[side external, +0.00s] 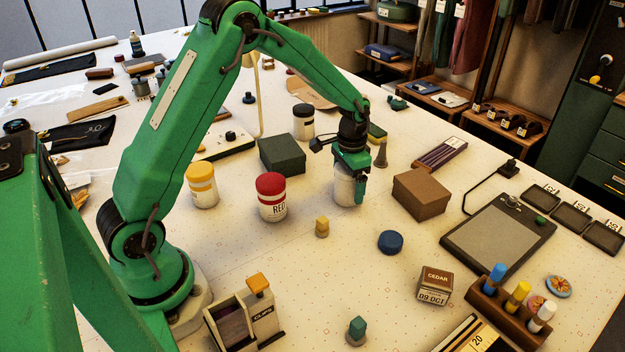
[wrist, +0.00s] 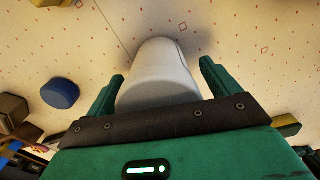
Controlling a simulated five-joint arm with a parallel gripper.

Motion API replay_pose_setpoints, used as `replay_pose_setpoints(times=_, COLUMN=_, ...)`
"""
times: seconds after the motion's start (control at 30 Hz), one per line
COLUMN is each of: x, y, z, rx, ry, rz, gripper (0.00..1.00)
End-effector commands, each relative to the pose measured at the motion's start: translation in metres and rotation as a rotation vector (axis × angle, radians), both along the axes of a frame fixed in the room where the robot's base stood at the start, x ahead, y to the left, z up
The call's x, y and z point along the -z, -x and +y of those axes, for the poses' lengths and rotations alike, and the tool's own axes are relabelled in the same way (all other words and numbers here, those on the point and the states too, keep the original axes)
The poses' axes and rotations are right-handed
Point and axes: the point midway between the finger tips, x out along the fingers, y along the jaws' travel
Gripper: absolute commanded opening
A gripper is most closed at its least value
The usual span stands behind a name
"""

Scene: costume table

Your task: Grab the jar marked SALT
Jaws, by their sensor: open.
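A white jar (side external: 343,187) stands upright on the table in the side external view. It is partly hidden by my gripper (side external: 357,188), and no label on it is readable. In the wrist view the same pale jar (wrist: 160,72) lies between the two green fingers of my open gripper (wrist: 162,72). A gap shows at its right side, with less room at its left. No jar with the word SALT is readable in either view. Other jars are a red-lidded one reading RED (side external: 272,197), a yellow-lidded one (side external: 202,185) and a black-lidded one (side external: 303,122).
A brown box (side external: 421,194) stands close to the right of the gripper. A dark green box (side external: 282,154) stands behind and left. A small yellow piece (side external: 322,227) and a blue round piece (side external: 390,242) lie in front. The table between them is clear.

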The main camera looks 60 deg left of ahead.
Motion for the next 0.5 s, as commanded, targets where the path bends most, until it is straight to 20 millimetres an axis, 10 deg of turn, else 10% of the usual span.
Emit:
replay_pose_setpoints(times=0.1, x=-0.0002, y=-0.0001, z=0.0000, rx=0.000, ry=0.000, rz=0.000, gripper=0.86)
replay_pose_setpoints(times=0.4, x=-0.0008, y=-0.0004, z=0.0000, rx=0.000, ry=0.000, rz=-0.002, gripper=0.31)
replay_pose_setpoints(times=0.5, x=-0.0008, y=-0.0004, z=0.0000, rx=0.000, ry=0.000, rz=-0.002, gripper=0.31)
